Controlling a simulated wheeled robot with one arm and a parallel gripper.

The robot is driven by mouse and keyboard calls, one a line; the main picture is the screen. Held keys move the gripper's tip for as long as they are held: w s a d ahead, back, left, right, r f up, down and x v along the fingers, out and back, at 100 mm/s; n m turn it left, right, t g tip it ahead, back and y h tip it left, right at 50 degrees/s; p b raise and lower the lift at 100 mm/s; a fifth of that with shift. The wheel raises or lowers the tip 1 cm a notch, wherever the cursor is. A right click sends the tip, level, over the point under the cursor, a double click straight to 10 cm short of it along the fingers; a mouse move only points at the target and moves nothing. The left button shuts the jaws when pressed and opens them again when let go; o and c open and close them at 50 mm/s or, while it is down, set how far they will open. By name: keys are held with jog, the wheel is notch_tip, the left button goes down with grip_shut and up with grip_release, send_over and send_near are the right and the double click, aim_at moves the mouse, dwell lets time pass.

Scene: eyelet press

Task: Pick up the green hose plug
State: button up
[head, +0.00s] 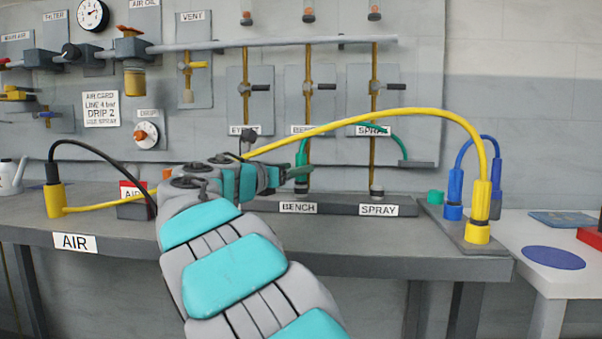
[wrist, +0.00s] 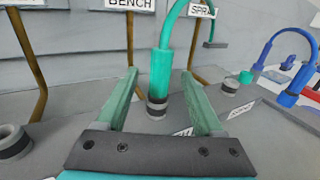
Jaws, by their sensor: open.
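The green hose plug (head: 301,158) stands upright on the bench socket, behind my gripper in the head view. In the wrist view the plug (wrist: 160,75) shows between my two fingers, its lower end at a grey, dark-banded socket (wrist: 157,106). A green hose (wrist: 171,25) curves up from its top. My gripper (head: 300,173) is open, with one finger on each side of the plug in the wrist view (wrist: 160,74). A gap shows on both sides. I cannot tell how far the fingertips reach along the plug's depth.
The spray socket (head: 376,191) stands empty to the right. A yellow hose (head: 400,112) arches over my gripper to a plug on the right plate (head: 455,232). A blue hose (head: 462,150) and a green socket (head: 435,197) are there too. A black hose (head: 105,148) is at left.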

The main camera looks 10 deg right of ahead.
jog(key=x, duration=0.5)
jog(key=shift+f, duration=0.2)
jog(key=shift+w+d+r, duration=0.15)
jog(key=shift+w+d, duration=0.2)
jog(key=shift+d, duration=0.1)
jog(key=shift+c, duration=0.4)
grip_shut()
